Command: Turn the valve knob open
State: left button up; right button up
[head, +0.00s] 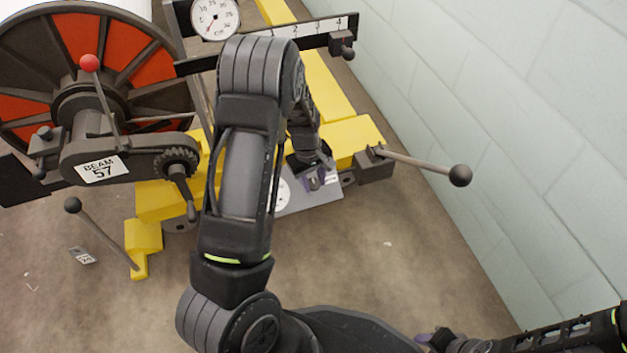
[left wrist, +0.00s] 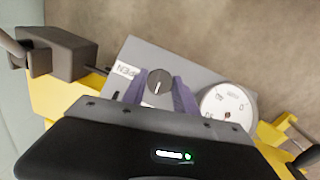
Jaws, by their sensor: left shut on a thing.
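The valve knob (left wrist: 159,82) is a round dark dial with a pale pointer line, on a grey panel (left wrist: 196,72) in the left wrist view. A label that seems to read OPEN (left wrist: 126,70) lies left of it, upside down. My left gripper (left wrist: 159,86) has its purple fingers on either side of the knob, shut on it. In the head view my left gripper (head: 317,180) is low at the panel (head: 322,198), and my own arm and hand hide the knob. My right gripper (head: 432,338) is at the bottom edge, apart from the panel, its jaws unclear.
A white gauge (left wrist: 227,105) sits beside the knob on the panel. A ball-ended lever (head: 425,166) juts right from the yellow frame (head: 330,95). A large beam wheel (head: 85,60) and another lever (head: 100,232) stand left. A pale block wall (head: 510,110) bounds the right.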

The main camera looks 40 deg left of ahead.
pick_arm(q)
grip_shut()
